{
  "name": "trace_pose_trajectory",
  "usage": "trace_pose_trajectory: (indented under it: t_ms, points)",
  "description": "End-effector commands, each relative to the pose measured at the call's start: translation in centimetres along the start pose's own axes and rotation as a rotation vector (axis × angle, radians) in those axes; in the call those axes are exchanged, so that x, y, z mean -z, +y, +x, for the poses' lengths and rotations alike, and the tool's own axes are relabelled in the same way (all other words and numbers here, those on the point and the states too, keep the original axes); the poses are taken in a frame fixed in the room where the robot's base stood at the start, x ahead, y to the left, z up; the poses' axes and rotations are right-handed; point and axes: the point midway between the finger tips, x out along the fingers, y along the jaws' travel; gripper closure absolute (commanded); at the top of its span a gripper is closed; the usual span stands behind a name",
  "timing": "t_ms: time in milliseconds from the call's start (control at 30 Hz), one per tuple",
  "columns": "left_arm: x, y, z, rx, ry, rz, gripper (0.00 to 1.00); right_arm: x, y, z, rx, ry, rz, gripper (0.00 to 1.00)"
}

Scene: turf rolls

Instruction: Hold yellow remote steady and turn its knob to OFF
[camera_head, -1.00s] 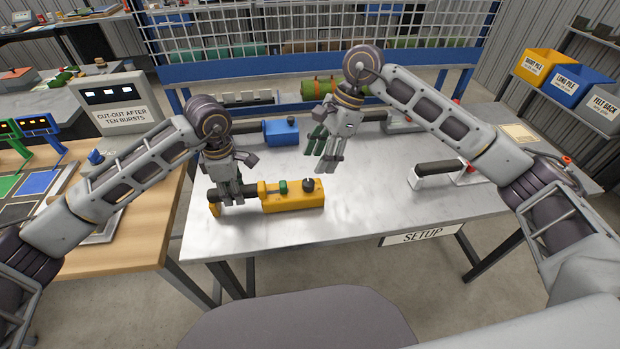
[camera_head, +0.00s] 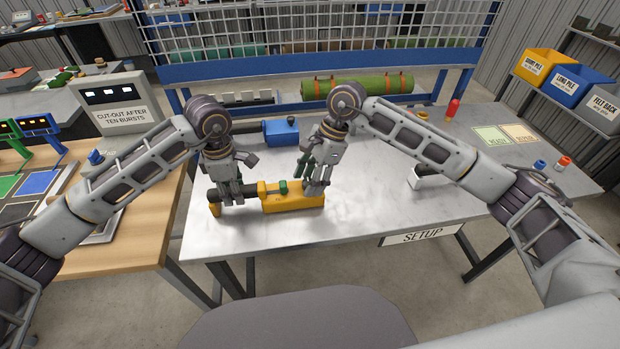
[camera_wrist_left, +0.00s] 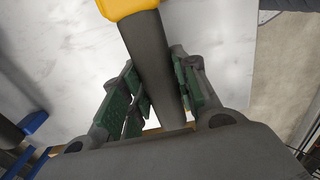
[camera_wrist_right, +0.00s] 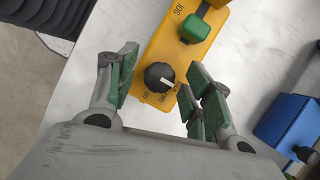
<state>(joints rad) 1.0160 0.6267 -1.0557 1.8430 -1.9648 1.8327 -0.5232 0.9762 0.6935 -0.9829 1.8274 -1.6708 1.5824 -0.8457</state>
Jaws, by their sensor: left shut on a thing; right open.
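The yellow remote (camera_head: 290,204) lies on the metal table, its black handle pointing left. My left gripper (camera_head: 227,196) is shut on the black handle, which also shows between its fingers in the left wrist view (camera_wrist_left: 155,70). The black knob (camera_wrist_right: 160,77) with a white pointer sits on the remote's top near its end, beside a green button (camera_wrist_right: 194,29). Small lettering by the knob is too small to read surely. My right gripper (camera_wrist_right: 158,92) is open, its fingers on either side of the knob and apart from it. In the head view the right gripper (camera_head: 318,190) hides the knob.
A blue remote (camera_head: 281,132) lies behind on the same table. A green roll (camera_head: 357,86) lies beyond it. A white-based tool (camera_head: 428,180) is partly hidden by my right arm. The table's front middle is clear.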

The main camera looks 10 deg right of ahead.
Motion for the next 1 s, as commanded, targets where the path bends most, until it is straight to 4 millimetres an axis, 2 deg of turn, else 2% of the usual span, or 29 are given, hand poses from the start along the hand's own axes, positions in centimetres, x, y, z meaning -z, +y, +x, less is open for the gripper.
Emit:
trace_pose_trajectory:
  t_ms: [33, 400, 733, 1000]
  points:
    - [0.09, 0.02, 0.17, 0.001, 0.002, -0.002, 1.00, 0.00, 0.00, 0.02, 0.000, 0.000, 0.000, 0.49]
    - [0.08, 0.01, 0.17, 0.001, 0.002, -0.002, 1.00, -0.01, 0.00, 0.00, 0.000, 0.000, 0.000, 0.95]
    - [0.07, -0.01, 0.17, 0.002, 0.002, -0.001, 1.00, -0.03, 0.02, 0.00, 0.011, 0.000, 0.023, 0.95]
    - [0.05, -0.02, 0.17, 0.002, 0.002, -0.001, 1.00, 0.02, 0.08, 0.02, 0.048, 0.001, 0.113, 0.95]
